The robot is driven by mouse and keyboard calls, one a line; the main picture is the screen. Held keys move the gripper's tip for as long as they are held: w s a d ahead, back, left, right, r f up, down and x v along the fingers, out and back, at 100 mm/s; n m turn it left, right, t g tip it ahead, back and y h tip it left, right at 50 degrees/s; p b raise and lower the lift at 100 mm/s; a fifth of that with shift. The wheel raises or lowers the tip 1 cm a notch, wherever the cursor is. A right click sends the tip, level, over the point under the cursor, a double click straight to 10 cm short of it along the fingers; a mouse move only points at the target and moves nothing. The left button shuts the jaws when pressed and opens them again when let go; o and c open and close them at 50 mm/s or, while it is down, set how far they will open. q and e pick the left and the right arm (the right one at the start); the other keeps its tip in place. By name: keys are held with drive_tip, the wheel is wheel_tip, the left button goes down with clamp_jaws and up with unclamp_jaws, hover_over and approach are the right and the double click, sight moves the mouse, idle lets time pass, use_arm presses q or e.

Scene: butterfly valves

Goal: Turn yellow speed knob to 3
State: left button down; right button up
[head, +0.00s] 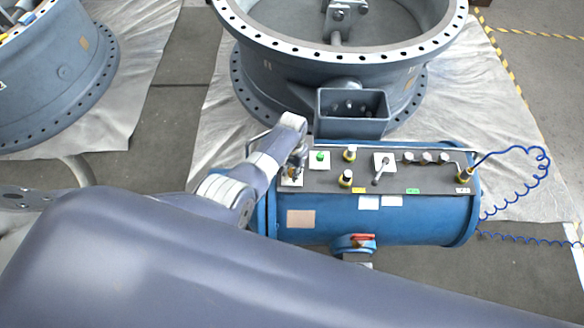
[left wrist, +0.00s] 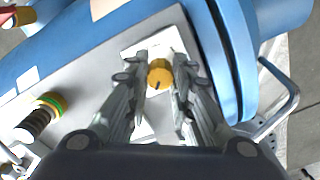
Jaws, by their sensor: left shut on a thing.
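The yellow speed knob (left wrist: 158,76) is round, with a dark pointer mark on its face, on a white plate (left wrist: 154,48) at one end of the grey panel. My left gripper (left wrist: 160,82) has one finger on each side of the knob and is shut on it. In the head view my left gripper (head: 297,166) reaches down to the left end of the panel and mostly hides the knob. The numbers around the knob are too small or hidden to read. My right gripper is not in view.
The grey panel (head: 330,182) tops a blue cylinder (head: 420,222). A green button (head: 320,156), a lever (head: 380,172), yellow-ringed fittings (head: 346,178) and gauges stand right of my gripper. A large flanged valve (head: 335,50) stands behind. A blue coiled hose (head: 540,165) hangs at right.

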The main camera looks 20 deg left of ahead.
use_arm(q)
drive_tip(key=n, duration=0.4)
drive_tip(key=shift+n, duration=0.3)
drive_tip(key=shift+n+p, duration=0.35)
drive_tip(key=shift+n, duration=1.65)
drive_tip(key=c, duration=1.4)
unclamp_jaws()
